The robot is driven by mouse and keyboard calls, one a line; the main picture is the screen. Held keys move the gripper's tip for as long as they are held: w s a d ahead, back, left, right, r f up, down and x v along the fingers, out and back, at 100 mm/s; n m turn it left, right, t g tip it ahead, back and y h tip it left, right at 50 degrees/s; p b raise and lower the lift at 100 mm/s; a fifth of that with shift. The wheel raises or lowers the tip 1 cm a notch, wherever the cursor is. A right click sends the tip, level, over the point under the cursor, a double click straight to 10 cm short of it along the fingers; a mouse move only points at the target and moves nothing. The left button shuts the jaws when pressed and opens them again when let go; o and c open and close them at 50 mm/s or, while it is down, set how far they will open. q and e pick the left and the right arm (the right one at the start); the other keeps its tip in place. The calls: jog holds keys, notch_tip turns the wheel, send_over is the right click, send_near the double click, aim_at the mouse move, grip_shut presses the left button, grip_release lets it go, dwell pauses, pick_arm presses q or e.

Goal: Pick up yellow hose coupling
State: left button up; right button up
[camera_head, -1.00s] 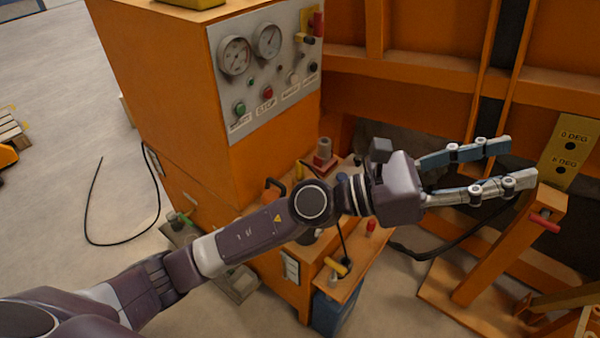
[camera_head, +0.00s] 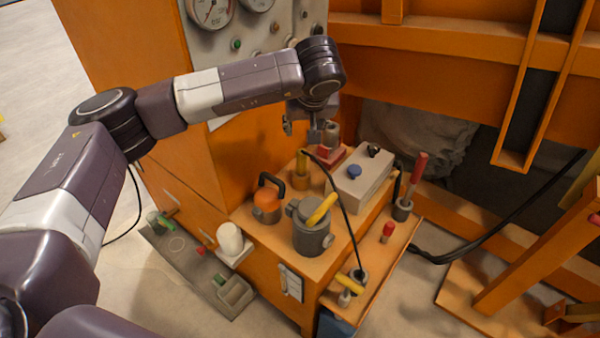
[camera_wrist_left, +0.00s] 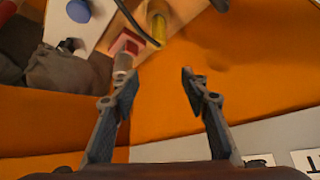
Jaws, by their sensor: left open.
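A small upright yellow cylindrical piece (camera_head: 301,166), which looks like the yellow hose coupling, stands on the orange bench top (camera_head: 275,232). It also shows as a yellow cylinder (camera_wrist_left: 157,25) at the top of the left wrist view, beyond my fingertips. My left gripper (camera_head: 309,130) hangs above the back of the bench, partly hidden behind its own wrist. In the left wrist view my left gripper (camera_wrist_left: 154,84) is open, with nothing between its fingers. The yellow piece is apart from the fingers. My right gripper is not in view.
A red block with a grey cylinder (camera_head: 332,151) stands close to the yellow piece. A grey box with a blue knob (camera_head: 363,180), a grey valve with a yellow lever (camera_head: 313,235), an orange handled item (camera_head: 268,202) and a black cable (camera_head: 342,205) crowd the bench. An orange cabinet (camera_head: 115,45) rises behind.

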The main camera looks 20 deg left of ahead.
pick_arm(q)
jog(key=b, duration=0.6)
send_near(303, 156)
jog(key=x, duration=0.5)
jog(key=shift+a+f, duration=0.15)
jog(key=shift+f+b, duration=0.1)
jog(key=shift+b, duration=0.2)
jog(key=x, duration=0.7)
jog(key=shift+w+f+b, duration=0.2)
jog(key=shift+f+b, duration=0.1)
jog(key=shift+b, duration=0.1)
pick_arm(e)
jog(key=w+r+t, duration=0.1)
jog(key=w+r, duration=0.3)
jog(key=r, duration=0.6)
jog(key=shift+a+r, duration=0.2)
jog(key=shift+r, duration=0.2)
pick_arm(q)
jog(key=shift+c, duration=0.3)
jog(key=shift+r, duration=0.1)
grip_shut()
